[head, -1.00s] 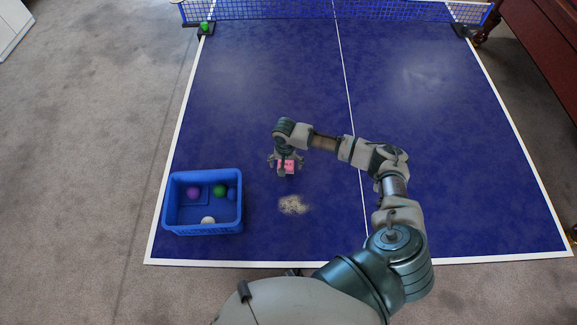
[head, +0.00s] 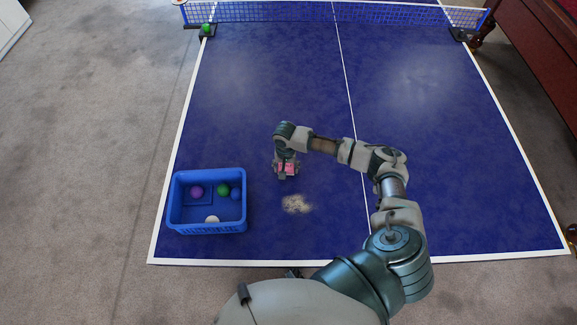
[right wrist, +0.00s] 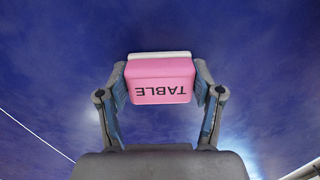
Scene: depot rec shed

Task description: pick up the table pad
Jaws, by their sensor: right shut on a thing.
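The table pad (right wrist: 160,82) is a pink block with a pale layer along one edge and the word TABLE on it. In the right wrist view it sits between the two fingers of my right gripper (right wrist: 163,88), which are shut on its sides. In the head view the right gripper (head: 286,171) points down over the blue table, left of the white centre line, with a bit of the pink pad (head: 287,168) showing. I cannot tell whether the pad touches the table. My left gripper is not in view.
A blue basket (head: 207,228) with several balls stands left of my gripper on the blue table tennis table (head: 420,110). A pale dusty patch (head: 296,204) lies just nearer than the gripper. The net (head: 290,11) crosses the far end. The table's right half is mostly clear.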

